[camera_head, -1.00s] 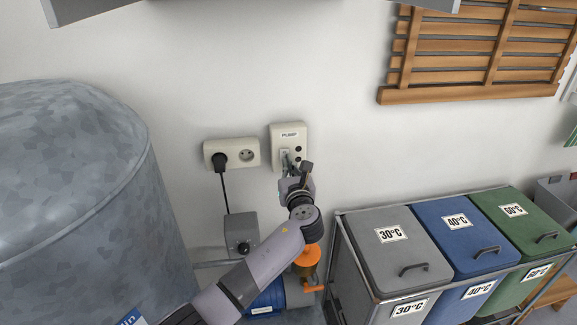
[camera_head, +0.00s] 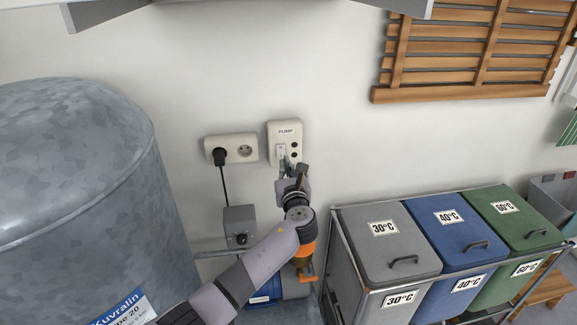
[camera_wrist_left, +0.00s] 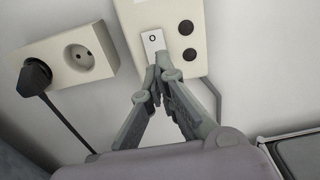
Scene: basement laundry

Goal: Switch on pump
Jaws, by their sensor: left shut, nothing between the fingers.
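The pump switch box (camera_head: 285,130) is a cream plate on the wall, labelled "PUMP". It has a light rocker switch and two dark round spots to the right of it. In the left wrist view, the rocker (camera_wrist_left: 153,42) shows a "0" mark at its upper part. My left gripper (camera_head: 286,165) is shut and empty, with its fingertips (camera_wrist_left: 157,70) at the lower part of the rocker. The fingers hide the rocker's lower end, and I cannot tell whether they touch it. The pump (camera_head: 265,291), blue with an orange part, is partly hidden behind my left arm.
A double socket (camera_head: 244,147) with a black plug is left of the switch box. A small grey box (camera_head: 239,226) is below it. A large metal tank (camera_head: 80,180) fills the left. Laundry bins (camera_head: 398,240) stand at the right. A wooden rack (camera_head: 440,95) hangs above them.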

